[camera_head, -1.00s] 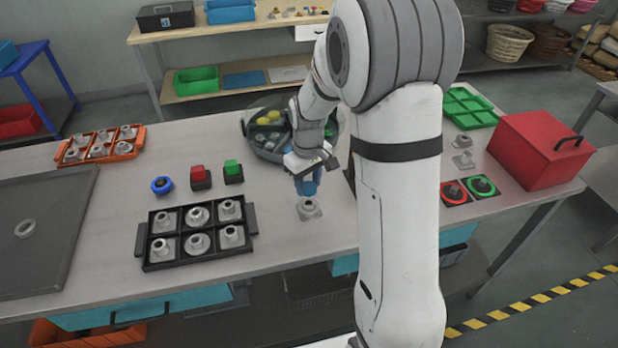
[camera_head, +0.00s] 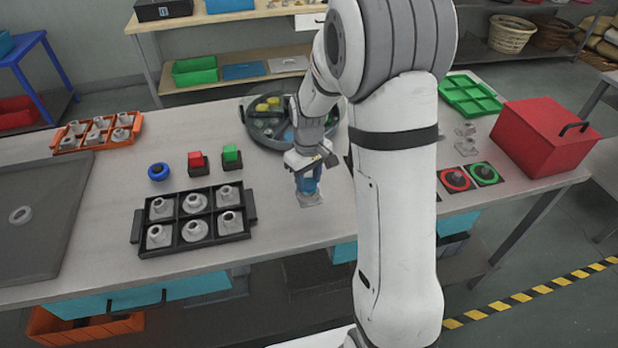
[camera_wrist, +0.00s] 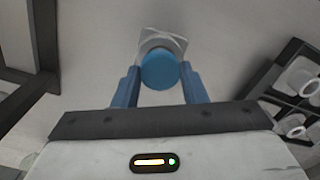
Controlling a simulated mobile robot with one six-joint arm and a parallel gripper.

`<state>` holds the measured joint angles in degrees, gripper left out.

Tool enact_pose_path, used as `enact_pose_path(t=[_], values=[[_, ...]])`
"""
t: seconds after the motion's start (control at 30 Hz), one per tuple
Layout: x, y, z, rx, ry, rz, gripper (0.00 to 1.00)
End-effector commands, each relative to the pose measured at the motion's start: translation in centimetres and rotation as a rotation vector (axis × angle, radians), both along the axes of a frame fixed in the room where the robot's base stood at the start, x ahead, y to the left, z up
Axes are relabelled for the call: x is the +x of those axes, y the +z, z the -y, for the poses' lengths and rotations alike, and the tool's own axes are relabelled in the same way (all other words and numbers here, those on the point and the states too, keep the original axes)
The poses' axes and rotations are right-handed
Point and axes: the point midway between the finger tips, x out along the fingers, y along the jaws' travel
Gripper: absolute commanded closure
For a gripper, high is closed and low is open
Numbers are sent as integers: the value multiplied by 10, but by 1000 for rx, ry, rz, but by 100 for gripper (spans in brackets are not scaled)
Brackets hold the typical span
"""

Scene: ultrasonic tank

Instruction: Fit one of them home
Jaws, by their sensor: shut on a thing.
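My gripper (camera_head: 307,184) has blue fingers and points down at the front middle of the table. In the wrist view my gripper (camera_wrist: 160,82) is shut on a blue round piece (camera_wrist: 160,70). A grey fitting with a square base (camera_head: 312,202) stands on the table right under it. In the wrist view the fitting (camera_wrist: 175,44) shows just beyond the blue piece, which covers most of it. I cannot tell whether the two touch. A round compartmented tray (camera_head: 262,142) behind my gripper holds yellow, blue and grey pieces.
A black rack (camera_head: 137,226) with several grey fittings stands to the left. A red box (camera_head: 545,140) and green tray (camera_head: 470,97) are right. The table between rack and gripper is clear.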

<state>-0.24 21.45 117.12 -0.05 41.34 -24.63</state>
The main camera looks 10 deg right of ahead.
Motion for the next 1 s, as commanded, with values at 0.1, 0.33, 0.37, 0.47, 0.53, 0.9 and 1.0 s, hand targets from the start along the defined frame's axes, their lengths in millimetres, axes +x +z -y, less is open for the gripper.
enact_pose_path(t=[0.1, 0.33, 0.37, 0.47, 0.53, 0.9, 1.0], values=[[0, 0, 0, 0, 0, 0, 82], [0, 0, 0, 0, -1, 0, 82], [0, 0, 0, 0, -1, 0, 82], [0, -2, 1, 0, -1, 0, 82], [0, -3, 1, 0, -1, 0, 82], [0, -8, 1, 0, -2, 0, 82], [0, -9, 1, 0, -2, 0, 82]])
